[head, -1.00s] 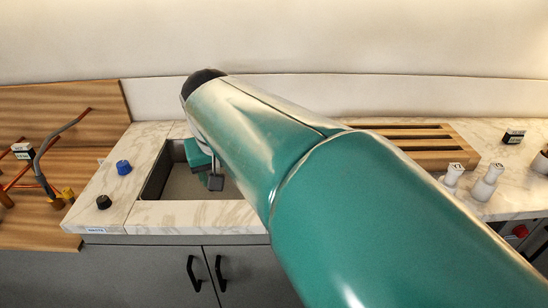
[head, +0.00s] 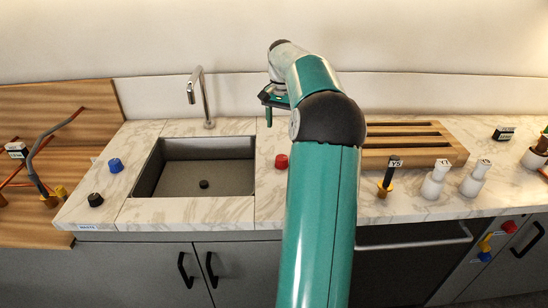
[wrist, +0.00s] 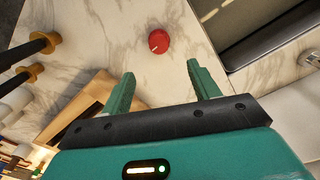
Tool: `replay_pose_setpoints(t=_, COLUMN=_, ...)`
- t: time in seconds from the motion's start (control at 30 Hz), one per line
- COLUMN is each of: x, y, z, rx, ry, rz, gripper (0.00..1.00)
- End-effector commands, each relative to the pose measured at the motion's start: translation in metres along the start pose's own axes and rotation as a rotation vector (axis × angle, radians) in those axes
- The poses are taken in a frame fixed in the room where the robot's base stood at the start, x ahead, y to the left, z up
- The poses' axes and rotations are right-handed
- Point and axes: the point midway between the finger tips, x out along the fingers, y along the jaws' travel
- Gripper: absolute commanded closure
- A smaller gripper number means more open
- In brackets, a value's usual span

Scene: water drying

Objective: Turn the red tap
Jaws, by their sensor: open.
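The red tap (head: 281,161) is a small round red knob on the marble counter, just right of the sink. In the wrist view the red tap (wrist: 159,41) shows whole, with a pale mark on its top, beyond the fingertips and roughly midway between them. My gripper (wrist: 160,78) is open and empty, its two green fingers apart. In the head view my gripper (head: 268,118) is above the counter behind the tap, partly hidden by my arm. The gripper is not touching the tap.
The sink (head: 150,172) with a chrome faucet (head: 205,98) lies left of the tap. A blue knob (head: 115,165) and a black knob (head: 95,200) sit left of the sink. A slatted wooden block (head: 455,152), valve V5 (head: 388,176) and white bottles (head: 435,180) stand to the right.

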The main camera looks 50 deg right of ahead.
Motion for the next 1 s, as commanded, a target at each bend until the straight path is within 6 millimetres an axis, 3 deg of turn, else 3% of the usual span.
replay_pose_setpoints(t=0.17, x=0.017, y=0.005, z=-0.002, rx=0.008, ry=-0.002, rz=0.001, gripper=0.39)
replay_pose_setpoints(t=0.7, x=0.118, y=0.002, z=0.000, rx=0.002, ry=-0.004, rz=0.000, gripper=0.39)
replay_pose_setpoints(t=1.0, x=0.137, y=0.001, z=0.000, rx=0.002, ry=0.001, rz=0.000, gripper=0.39)
